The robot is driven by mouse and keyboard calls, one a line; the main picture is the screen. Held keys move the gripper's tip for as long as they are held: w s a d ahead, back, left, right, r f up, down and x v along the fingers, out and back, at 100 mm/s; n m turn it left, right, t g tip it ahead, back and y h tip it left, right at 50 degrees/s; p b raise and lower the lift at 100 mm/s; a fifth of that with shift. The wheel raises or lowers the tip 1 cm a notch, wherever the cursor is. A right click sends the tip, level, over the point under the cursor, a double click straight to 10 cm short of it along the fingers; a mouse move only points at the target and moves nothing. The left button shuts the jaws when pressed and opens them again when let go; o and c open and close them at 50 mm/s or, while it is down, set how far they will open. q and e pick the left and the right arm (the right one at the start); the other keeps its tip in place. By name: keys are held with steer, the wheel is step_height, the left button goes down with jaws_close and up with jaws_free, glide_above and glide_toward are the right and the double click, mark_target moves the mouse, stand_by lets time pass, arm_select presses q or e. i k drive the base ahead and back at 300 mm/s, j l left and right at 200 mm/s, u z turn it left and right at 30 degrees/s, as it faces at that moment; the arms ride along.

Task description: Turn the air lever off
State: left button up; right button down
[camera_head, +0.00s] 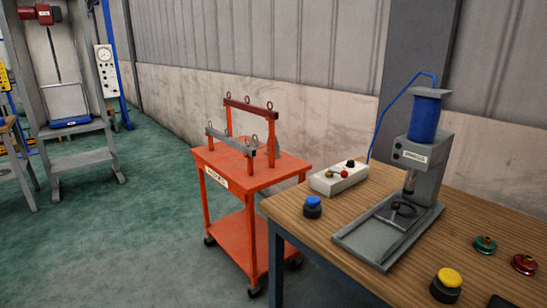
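A white control box (338,179) sits at the back left corner of the wooden table. On its top are a red knob (344,174), a black knob (350,163) and a small brass-coloured part (331,174). A blue air hose (379,128) runs from near the box up to the blue cylinder (424,119) of a grey press. Which part is the air lever, and its position, is too small to tell. Neither of my grippers shows in this view.
The table (302,228) also holds a blue-topped button (312,207), a yellow-topped button (446,285), a green knob (485,245) and a red knob-like part (524,264). An orange cart (240,180) stands left of the table. Green floor (130,240) is free further left.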

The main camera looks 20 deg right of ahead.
mark_target(344, 173)
steer(key=i+j, duration=0.2)
steer(key=i, duration=0.15)
steer(key=i+j, duration=0.25)
steer(key=i+j+z, duration=0.1)
steer(key=z, duration=0.25)
steer(key=i+j+z, duration=0.15)
steer(key=z, duration=0.25)
steer(key=i+j+z, duration=0.15)
steer(key=z, duration=0.2)
